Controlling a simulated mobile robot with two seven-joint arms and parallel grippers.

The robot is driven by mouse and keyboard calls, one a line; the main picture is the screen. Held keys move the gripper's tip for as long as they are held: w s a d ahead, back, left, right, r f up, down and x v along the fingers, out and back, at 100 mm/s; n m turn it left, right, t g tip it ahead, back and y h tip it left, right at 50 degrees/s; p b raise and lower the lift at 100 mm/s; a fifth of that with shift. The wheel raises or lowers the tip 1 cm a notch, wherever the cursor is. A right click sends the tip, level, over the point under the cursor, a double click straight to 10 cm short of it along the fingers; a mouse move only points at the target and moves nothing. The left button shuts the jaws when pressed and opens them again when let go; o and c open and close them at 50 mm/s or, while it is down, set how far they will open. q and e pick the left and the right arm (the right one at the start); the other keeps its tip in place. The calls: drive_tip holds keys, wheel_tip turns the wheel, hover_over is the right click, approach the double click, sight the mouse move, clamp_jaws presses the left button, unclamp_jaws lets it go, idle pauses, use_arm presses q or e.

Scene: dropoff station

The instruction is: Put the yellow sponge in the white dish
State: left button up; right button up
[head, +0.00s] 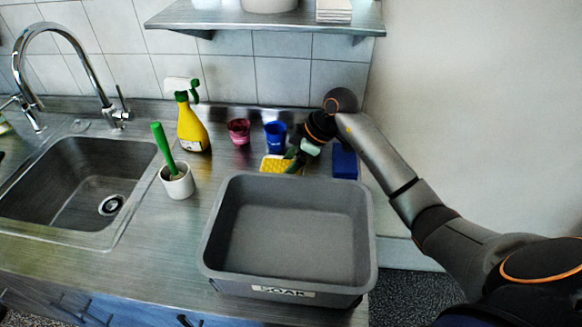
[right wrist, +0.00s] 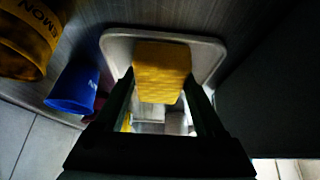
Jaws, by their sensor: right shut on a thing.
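The yellow sponge (right wrist: 163,70) is between the fingers of my right gripper (right wrist: 163,95), which is shut on it. In the right wrist view the white dish (right wrist: 214,50) lies around and behind the sponge, with its pale rim showing. I cannot tell whether the sponge touches the dish floor. In the head view the sponge (head: 279,164) shows just behind the grey bin, and my right gripper (head: 294,160) reaches it from the right. The dish is mostly hidden there. My left gripper is not in view.
The grey bin (head: 290,291) marked SOAK stands in front. A blue cup (head: 276,136), a dark pink cup (head: 239,131) and a yellow spray bottle (head: 192,127) stand behind and left. A blue block (head: 344,162) is right of the gripper. A brush holder (head: 177,182) stands by the sink (head: 75,190).

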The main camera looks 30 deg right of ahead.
drive_tip(key=shift+a, duration=0.15)
drive_tip(key=o, duration=1.2)
drive_tip(key=shift+c, duration=0.2)
drive_tip(key=v, duration=0.7)
drive_tip(key=shift+r, duration=0.25)
drive_tip(key=shift+s, duration=0.1)
